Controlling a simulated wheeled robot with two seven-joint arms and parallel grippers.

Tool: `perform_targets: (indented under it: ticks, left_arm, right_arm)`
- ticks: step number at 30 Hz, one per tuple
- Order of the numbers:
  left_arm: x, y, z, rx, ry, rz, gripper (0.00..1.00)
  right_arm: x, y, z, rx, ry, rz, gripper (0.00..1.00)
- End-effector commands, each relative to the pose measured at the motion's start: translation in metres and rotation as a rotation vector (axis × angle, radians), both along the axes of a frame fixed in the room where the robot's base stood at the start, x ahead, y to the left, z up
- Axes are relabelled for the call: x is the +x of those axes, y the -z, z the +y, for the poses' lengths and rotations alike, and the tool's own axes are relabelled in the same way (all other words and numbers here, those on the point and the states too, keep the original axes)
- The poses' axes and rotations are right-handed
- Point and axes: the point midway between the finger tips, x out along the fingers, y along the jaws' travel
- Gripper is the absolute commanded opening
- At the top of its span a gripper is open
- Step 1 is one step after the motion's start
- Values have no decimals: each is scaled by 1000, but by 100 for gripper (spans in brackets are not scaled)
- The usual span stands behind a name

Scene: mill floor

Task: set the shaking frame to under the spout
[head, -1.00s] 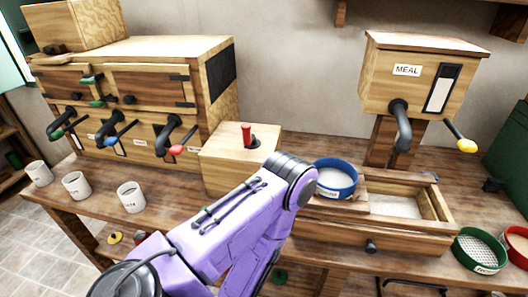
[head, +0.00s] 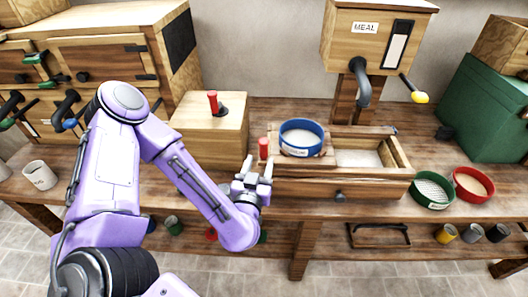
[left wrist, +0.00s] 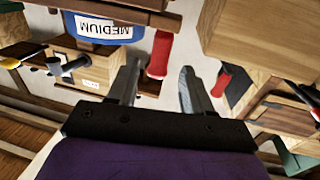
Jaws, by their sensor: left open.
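The wooden shaking frame (head: 329,157) sits over the left part of the long flour box, left of the spout (head: 361,82). A blue sieve (head: 301,138) with a white label rests on it; the label reads MEDIUM in the left wrist view (left wrist: 103,29). An upright red handle (head: 263,148) stands at the frame's left end. My left gripper (head: 258,170) is open just in front of and below this handle. In the left wrist view the red handle (left wrist: 160,55) shows between the spread fingertips, and I see no grip on it. My right gripper is not in view.
The MEAL bin (head: 375,42) stands behind, with a yellow-knobbed lever (head: 419,97). A wooden block with a red lever (head: 212,103) stands left of the frame. Green (head: 433,190) and red (head: 473,184) sieves lie at the right. The flour box (head: 401,160) is open under the spout.

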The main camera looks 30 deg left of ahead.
Motion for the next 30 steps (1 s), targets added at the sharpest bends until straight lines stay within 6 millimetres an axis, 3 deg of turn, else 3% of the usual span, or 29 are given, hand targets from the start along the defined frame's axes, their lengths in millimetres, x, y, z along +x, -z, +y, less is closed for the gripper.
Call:
perform_targets:
  ticks: [1, 9, 19, 20, 24, 30]
  left_arm:
    - [12, -10, 7, 3, -7, 1, 50]
    - [56, -5, 24, 3, -1, 3, 50]
    - [62, -3, 26, 1, 1, 3, 50]
    - [62, -3, 26, 1, 1, 3, 47]
    - [62, -3, 26, 2, 1, 3, 1]
    - [62, -3, 25, 2, 0, 3, 0]
  right_arm:
    - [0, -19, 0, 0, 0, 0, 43]
    - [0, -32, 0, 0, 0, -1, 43]
    - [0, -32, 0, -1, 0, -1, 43]
    - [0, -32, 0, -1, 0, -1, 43]
    - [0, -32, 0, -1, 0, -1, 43]
    - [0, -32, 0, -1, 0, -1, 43]
